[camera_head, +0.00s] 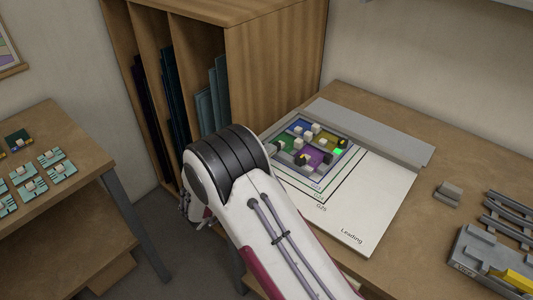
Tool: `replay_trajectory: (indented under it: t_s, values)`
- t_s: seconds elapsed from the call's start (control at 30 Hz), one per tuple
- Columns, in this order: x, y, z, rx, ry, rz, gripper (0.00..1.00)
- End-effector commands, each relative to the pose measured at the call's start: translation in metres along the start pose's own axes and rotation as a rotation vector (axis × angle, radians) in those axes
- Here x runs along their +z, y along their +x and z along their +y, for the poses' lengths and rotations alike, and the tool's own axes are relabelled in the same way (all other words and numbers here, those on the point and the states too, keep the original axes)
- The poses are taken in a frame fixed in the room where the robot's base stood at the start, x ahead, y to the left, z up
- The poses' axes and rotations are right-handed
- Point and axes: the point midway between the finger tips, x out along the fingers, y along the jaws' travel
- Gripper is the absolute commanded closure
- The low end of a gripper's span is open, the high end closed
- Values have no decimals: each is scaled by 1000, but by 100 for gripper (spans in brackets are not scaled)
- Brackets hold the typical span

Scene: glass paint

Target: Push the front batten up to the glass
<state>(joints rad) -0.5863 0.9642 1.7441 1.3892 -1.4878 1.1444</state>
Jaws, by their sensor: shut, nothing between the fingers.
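The colored glass panel (299,127), with blue, yellow, purple and green pieces and several small pale blocks on it, lies on a white board (372,210) marked "Leading". A long grey batten (385,137) runs along the board's back edge, behind the panel. I cannot make out a separate front batten; my arm covers the panel's front left part and the board's near left side. My gripper (184,210) shows only in small part beyond my arm's dark joint, low and left of the table, apart from the panel. It is shut and empty.
A wooden rack (272,65) with upright glass sheets stands behind my arm. A grey block (448,194), grey rails (508,218) and a grey machine (485,255) with a yellow part lie at right. A side table (75,150) holds several small tiles.

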Motion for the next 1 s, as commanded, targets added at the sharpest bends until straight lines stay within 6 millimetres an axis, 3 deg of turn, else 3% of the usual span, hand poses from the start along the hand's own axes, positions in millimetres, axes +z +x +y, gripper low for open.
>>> replay_trajectory:
  t_s: [0.33,0.57,1.0]
  values:
    - [0,7,-1,0,3,1,100]
    - [1,1,-1,0,4,0,100]
    - [1,-54,0,-1,-1,-5,100]
